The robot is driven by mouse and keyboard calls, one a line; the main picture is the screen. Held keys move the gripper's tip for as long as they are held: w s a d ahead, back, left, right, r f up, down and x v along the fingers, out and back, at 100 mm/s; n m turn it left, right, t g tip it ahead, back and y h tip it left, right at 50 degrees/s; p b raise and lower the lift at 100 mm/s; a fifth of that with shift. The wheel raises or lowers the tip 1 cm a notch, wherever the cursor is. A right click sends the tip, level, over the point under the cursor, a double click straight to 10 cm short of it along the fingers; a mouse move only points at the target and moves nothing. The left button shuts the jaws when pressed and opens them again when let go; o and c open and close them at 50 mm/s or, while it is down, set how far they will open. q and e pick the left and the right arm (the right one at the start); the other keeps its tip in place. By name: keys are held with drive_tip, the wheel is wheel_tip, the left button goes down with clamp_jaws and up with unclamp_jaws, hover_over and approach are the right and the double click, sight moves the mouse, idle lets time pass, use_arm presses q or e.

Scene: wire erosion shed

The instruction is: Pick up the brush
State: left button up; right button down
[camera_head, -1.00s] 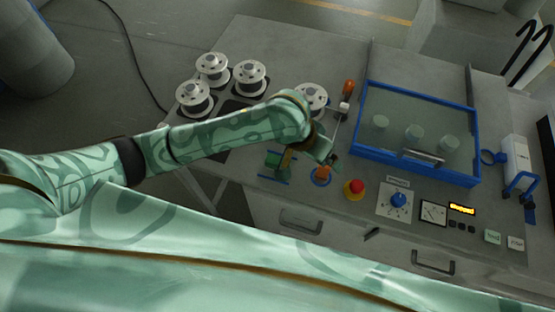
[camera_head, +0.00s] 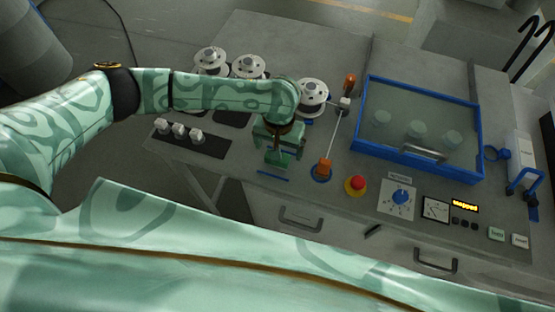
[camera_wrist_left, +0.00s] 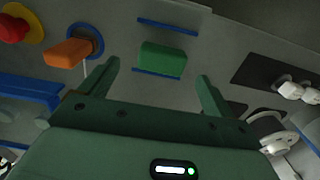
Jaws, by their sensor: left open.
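A green block-shaped thing, which I take to be the brush (camera_wrist_left: 163,60), lies on the grey bench between two blue strips. In the head view the brush (camera_head: 277,161) is partly hidden under my left gripper (camera_head: 281,153). In the left wrist view my left gripper (camera_wrist_left: 160,72) is open and empty. Its two fingers point toward the brush and stand apart on either side of its near edge, not closed on it. Whether they touch it I cannot tell. My right gripper is not in view.
An orange-handled lever (camera_head: 324,167) and a red button (camera_head: 355,185) stand close to the right of the brush. White spools (camera_head: 249,66) are behind the arm. Small white blocks (camera_head: 179,129) sit on a dark mat to the left. A blue-framed clear box (camera_head: 416,122) stands to the right.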

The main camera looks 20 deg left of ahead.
use_arm(q)
drive_tip(key=f, duration=0.1)
drive_tip(key=f+b, duration=0.1)
drive_tip(key=f, duration=0.3)
drive_tip(key=shift+s+a+f+b, duration=0.15)
drive_tip(key=shift+s+f+b, duration=0.05)
drive_tip(key=shift+s+b, duration=0.1)
drive_tip(key=c, duration=1.1)
drive_tip(key=shift+r, duration=0.1)
drive_tip(key=shift+w+r, duration=0.1)
drive_tip(key=shift+r, duration=0.35)
wheel_tip(320, 180, up, 3)
drive_tip(key=shift+f+p, duration=0.1)
drive_tip(key=shift+p, duration=0.65)
drive_tip(key=s+d+r+p, duration=0.1)
drive_tip(key=s+d+r, duration=0.1)
drive_tip(key=d+r, duration=0.1)
drive_tip(key=s+d+r+p, duration=0.1)
drive_tip(key=s+d+r, duration=0.2)
drive_tip(key=d, duration=0.1)
drive_tip(key=s+d+r+p, duration=0.1)
drive_tip(key=s+d+r, duration=0.2)
drive_tip(key=d, duration=0.1)
drive_tip(key=shift+d+r+p, duration=0.15)
drive_tip(key=shift+d+p, duration=0.15)
drive_tip(key=shift+d, duration=0.05)
